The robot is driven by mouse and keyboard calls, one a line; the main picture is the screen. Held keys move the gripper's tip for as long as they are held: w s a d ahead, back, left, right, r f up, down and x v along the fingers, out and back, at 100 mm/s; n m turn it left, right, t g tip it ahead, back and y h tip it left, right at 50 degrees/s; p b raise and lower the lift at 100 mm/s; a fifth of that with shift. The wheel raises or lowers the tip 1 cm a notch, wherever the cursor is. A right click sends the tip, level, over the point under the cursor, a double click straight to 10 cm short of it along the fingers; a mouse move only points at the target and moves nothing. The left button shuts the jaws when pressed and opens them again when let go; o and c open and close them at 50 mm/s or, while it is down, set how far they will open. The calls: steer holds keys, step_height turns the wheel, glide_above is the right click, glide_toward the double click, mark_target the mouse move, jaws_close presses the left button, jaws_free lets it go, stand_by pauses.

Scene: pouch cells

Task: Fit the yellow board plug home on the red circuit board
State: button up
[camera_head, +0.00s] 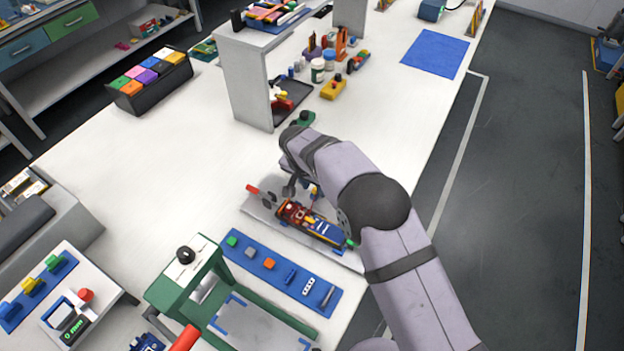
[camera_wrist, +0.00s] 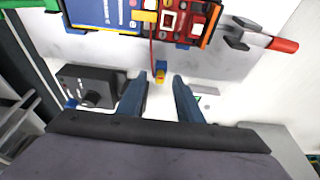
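The red circuit board (camera_wrist: 186,20) lies at the top of the wrist view, and in the head view (camera_head: 292,211) it sits in a fixture beside my arm. My gripper (camera_wrist: 159,80) is open, with one blue finger on each side of the plug and visible gaps between. Whether the plug touches the surface below is hard to tell. In the head view my wrist hides most of the gripper.
A blue panel (camera_wrist: 100,12) adjoins the board. A red-handled clamp (camera_wrist: 270,41) stands right of it, and a dark box with a knob (camera_wrist: 88,88) is at left. A blue strip of parts (camera_head: 280,271) and a green press (camera_head: 190,274) stand in front.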

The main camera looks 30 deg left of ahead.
mark_target(314, 191)
steer(key=shift+f, duration=0.25)
jaws_close()
steer(key=shift+r, duration=0.15)
steer(key=shift+r+p, duration=1.35)
steer(key=shift+r, duration=1.55)
steer(key=shift+s+d+b, duration=0.1)
steer(key=shift+s+b, duration=1.1)
steer(key=shift+s, duration=2.95)
